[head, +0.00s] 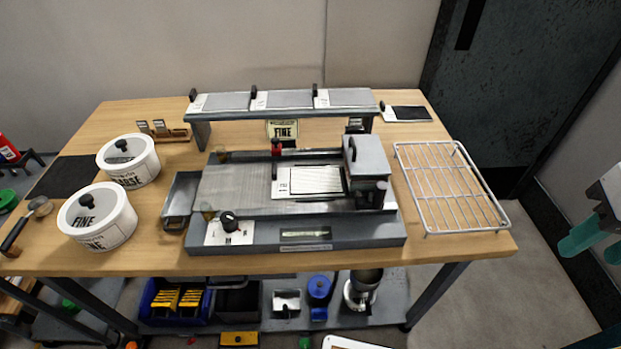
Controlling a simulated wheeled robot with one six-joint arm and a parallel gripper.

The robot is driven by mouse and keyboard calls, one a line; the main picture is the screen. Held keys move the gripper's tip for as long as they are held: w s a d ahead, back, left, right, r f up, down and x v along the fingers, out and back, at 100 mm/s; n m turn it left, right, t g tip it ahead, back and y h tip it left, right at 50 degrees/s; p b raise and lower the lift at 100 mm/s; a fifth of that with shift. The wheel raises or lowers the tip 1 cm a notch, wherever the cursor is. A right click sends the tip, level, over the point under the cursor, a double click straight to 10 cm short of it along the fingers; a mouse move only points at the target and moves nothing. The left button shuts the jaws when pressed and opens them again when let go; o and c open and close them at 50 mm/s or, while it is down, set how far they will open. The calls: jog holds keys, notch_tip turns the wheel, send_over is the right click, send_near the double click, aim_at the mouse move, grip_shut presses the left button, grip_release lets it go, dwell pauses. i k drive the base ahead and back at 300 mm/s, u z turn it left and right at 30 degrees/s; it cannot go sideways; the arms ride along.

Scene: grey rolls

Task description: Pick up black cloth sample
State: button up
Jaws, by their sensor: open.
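A black cloth sample (408,112) on a white card with a small dark knob lies flat at the back right of the wooden table, beside the right end of the raised shelf. My gripper (598,244) is at the right edge of the view, partly cut off. Its teal fingers are apart and nothing shows between them. It is to the right of the table, nearer than the sample and well apart from it.
A wire rack (450,187) lies on the table's right side, between my gripper and the sample. A grey shelf (283,112) holds three grey samples. A grey machine (240,190) fills the middle. Two white pots (98,222) and a black mat (66,177) are at left.

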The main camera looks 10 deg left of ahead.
aim_at(317, 181)
jog(key=z, duration=2.35)
jog(key=k, duration=2.45)
jog(key=u, duration=2.75)
jog(key=i, duration=0.5)
